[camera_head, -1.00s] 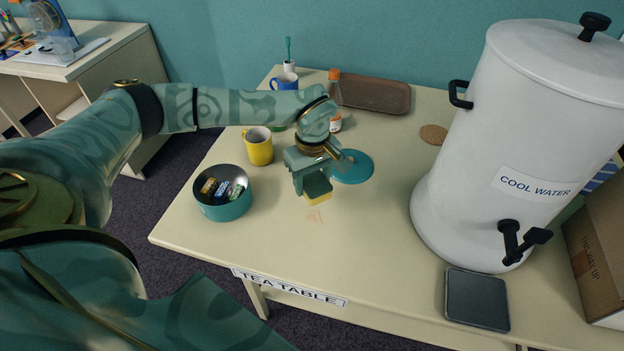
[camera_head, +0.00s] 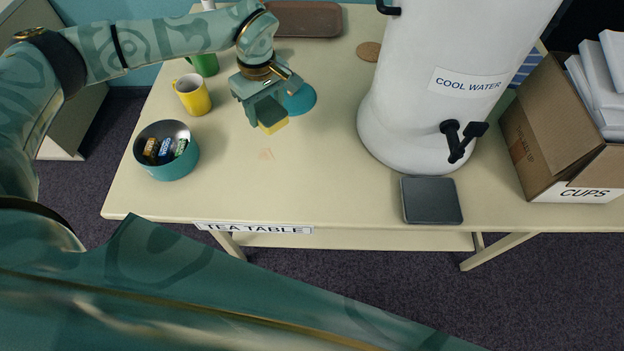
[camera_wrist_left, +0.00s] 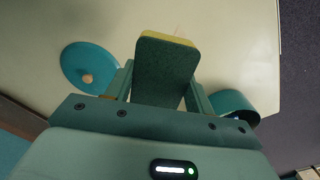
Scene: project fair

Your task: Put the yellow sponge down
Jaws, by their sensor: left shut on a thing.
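The yellow sponge (camera_head: 273,125) has a dark green scouring side. My left gripper (camera_head: 262,108) is shut on it and points down over the tea table (camera_head: 330,175). In the left wrist view the sponge (camera_wrist_left: 165,70) sits between the two fingers (camera_wrist_left: 160,92), its dark green face towards the camera and a yellow edge at its far end. I cannot tell for sure whether it touches the table top. My right gripper is not in view.
A teal lid (camera_head: 302,98) lies just right of the gripper. A teal tin with small packets (camera_head: 167,165) and a yellow mug (camera_head: 192,95) stand left. A white water urn (camera_head: 400,110), a dark square tray (camera_head: 431,200) and a cups box (camera_head: 560,135) are right. The front middle is clear.

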